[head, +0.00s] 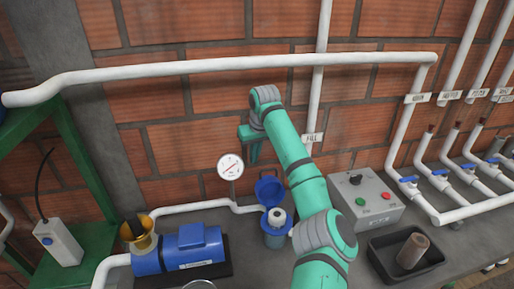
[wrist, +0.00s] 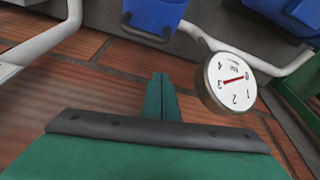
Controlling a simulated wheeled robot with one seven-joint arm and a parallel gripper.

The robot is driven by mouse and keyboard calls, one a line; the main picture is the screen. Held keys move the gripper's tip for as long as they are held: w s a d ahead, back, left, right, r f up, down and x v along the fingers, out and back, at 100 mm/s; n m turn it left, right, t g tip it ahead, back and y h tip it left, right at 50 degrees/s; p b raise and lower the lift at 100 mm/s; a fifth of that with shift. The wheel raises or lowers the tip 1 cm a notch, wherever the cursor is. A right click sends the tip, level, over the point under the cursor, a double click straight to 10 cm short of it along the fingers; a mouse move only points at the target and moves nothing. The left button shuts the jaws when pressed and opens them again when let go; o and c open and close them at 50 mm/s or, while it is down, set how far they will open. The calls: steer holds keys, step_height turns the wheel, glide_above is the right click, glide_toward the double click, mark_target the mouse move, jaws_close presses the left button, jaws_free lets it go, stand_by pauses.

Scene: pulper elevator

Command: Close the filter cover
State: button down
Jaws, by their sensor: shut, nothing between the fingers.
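The blue filter cover (head: 269,191) stands open, tilted up at the back of the blue filter housing (head: 277,240). A white filter cartridge (head: 277,216) shows in the housing's open top. In the wrist view a blue part that looks like the cover (wrist: 155,15) is at the top middle, cut off by the edge. My gripper (head: 253,155) is above and a little left of the cover in the head view, apart from it. In the wrist view its green fingers (wrist: 160,95) are together, with nothing between them.
A pressure gauge (head: 231,166) stands left of the cover; it is close to my fingers in the wrist view (wrist: 227,82). A blue pump (head: 180,250) is at left. A grey control box (head: 362,198) and black tray (head: 405,252) are at right. White pipes run along the brick wall.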

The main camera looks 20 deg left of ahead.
steer(key=shift+s+d+f, duration=0.15)
steer(key=shift+s+d, duration=0.55)
steer(key=shift+s+d+f, duration=0.1)
steer(key=shift+s+d, duration=0.55)
steer(key=shift+s, duration=0.05)
steer(key=shift+w, duration=0.1)
